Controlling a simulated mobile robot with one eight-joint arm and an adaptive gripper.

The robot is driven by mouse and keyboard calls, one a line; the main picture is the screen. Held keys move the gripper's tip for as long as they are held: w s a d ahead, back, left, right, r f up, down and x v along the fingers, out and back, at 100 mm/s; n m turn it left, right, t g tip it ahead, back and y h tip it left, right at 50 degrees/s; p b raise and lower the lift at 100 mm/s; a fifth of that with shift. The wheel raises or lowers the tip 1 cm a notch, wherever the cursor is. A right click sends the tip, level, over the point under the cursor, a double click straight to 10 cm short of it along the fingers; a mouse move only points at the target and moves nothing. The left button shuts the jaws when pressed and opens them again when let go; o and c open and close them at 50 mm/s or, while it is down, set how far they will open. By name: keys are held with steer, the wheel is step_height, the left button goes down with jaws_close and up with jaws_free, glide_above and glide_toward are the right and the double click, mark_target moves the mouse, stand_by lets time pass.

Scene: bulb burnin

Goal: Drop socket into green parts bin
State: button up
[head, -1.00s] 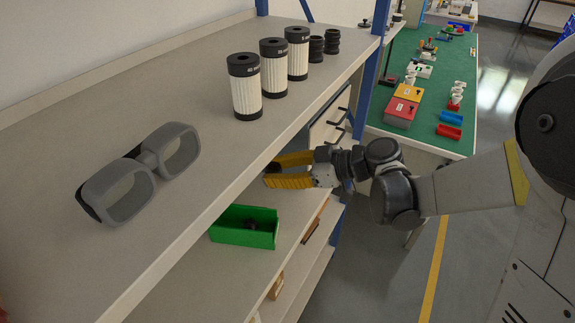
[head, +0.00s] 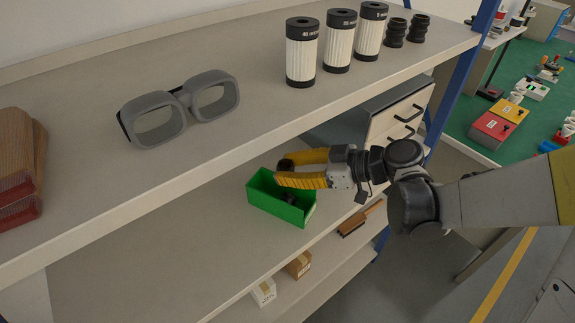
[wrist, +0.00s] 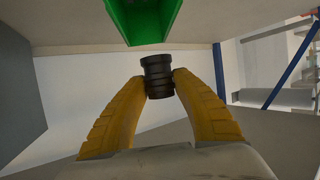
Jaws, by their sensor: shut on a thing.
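The black ribbed socket (head: 285,164) is between the yellow fingertips of my gripper (head: 281,171), which is shut on it. It shows clearly in the wrist view (wrist: 157,75), gripped at its lower part. The green parts bin (head: 272,208) stands on the lower shelf. In the head view my fingertips and the socket overlap the bin's upper rim, seemingly above it. In the wrist view the bin (wrist: 143,22) is at the top, beyond the socket and apart from it. A dark thing (head: 290,198) lies inside the bin, partly hidden by its wall.
The upper shelf (head: 225,125) overhangs close behind my gripper and carries grey goggles (head: 180,108), white-and-black filters (head: 302,55) and two black ribbed pieces (head: 396,32). A brush (head: 360,218) and small boxes (head: 263,291) lie lower down. The lower shelf left of the bin is clear.

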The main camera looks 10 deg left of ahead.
steer(key=shift+f, duration=0.65)
steer(key=o, duration=1.1)
steer(key=shift+r, duration=0.1)
steer(key=v, duration=1.2)
steer(key=shift+d, duration=0.1)
